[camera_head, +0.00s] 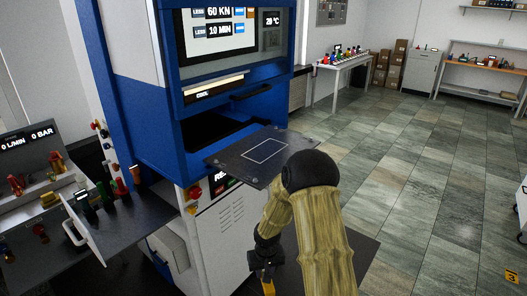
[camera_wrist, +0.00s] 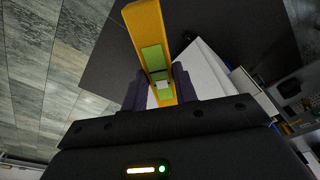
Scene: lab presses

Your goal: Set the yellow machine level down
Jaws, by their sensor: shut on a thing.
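The yellow machine level (camera_wrist: 148,28) is a long bar with green panels and a small pale window, seen in the wrist view. My gripper (camera_wrist: 158,92) is shut on it, with a dark finger on either side. In the head view my gripper (camera_head: 264,268) hangs low in front of the press, and only a small yellow end of the level (camera_head: 268,288) shows at the bottom. A dark plate (camera_head: 262,152) with a white rectangle outline juts from the blue press, above and beyond my gripper. Whether the level touches anything below is unclear.
The blue press (camera_head: 215,75) stands behind, with a screen and an open dark slot. A dark flat surface (camera_head: 358,262) lies low beside my arm. A shelf with valves and bottles (camera_head: 118,215) is at left. Tiled floor at right is mostly free.

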